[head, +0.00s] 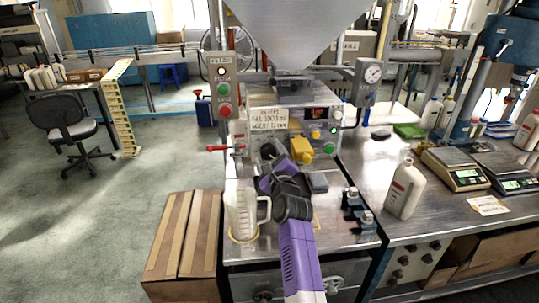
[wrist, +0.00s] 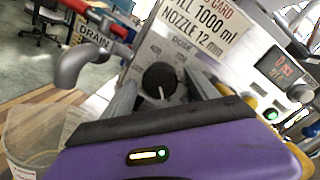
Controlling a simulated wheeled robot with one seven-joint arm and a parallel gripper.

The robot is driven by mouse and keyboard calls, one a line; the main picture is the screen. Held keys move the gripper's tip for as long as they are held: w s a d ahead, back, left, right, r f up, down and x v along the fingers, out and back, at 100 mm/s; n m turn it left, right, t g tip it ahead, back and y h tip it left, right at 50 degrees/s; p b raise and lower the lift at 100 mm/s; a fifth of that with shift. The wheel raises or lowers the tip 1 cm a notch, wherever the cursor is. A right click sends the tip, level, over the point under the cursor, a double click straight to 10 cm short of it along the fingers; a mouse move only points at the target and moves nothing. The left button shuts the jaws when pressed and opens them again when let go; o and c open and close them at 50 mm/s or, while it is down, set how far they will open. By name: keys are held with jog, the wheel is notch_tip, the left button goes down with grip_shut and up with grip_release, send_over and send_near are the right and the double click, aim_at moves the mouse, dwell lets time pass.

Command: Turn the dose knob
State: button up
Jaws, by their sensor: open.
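The dose knob (wrist: 160,80) is a round black knob with a pale pointer line, below the word DOSE on the filling machine's panel. The pointer line runs roughly downward in the wrist view. My gripper (wrist: 164,88) is open, with one grey finger on each side of the knob in that view. I cannot tell whether the fingers touch it.
A grey drain spout (wrist: 80,62) with a red handle (wrist: 100,12) is left of the knob. A yellow part (head: 301,150) is close on the right. A clear measuring jug (head: 241,214) stands below on the bench. A white bottle (head: 405,189) stands right.

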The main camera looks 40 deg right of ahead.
jog(key=shift+w+d, duration=0.1)
jog(key=shift+c, duration=0.2)
jog(key=c, duration=1.3)
